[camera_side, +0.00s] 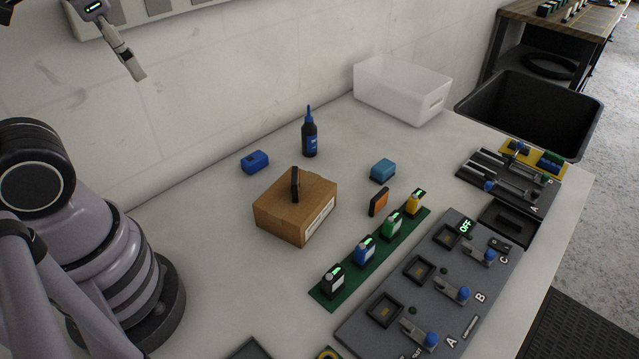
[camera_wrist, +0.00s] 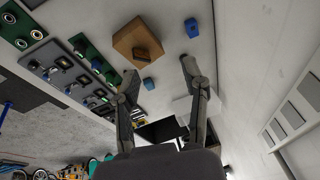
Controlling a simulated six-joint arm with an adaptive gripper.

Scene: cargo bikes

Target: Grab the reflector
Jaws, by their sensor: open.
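A small orange piece with a dark edge, which looks like the reflector (camera_side: 378,202), stands tilted on the white table. It is between the teal block (camera_side: 383,170) and the green strip (camera_side: 370,258) in the side view. I cannot make it out in the wrist view. Another small dark upright piece (camera_side: 295,185) sits on the cardboard box (camera_side: 272,222); its face is turned away in the side view. My gripper (camera_wrist: 160,72) is open and empty, its two fingers spread. It is high above the table, partly showing at the top left of the side view.
A dark bottle (camera_side: 309,135) and a blue block (camera_side: 255,161) stand behind the box. The green strip holds several coloured items beside a grey panel (camera_side: 440,290) with levers. A translucent bin (camera_side: 402,90) and a black bin (camera_side: 530,108) are at the back.

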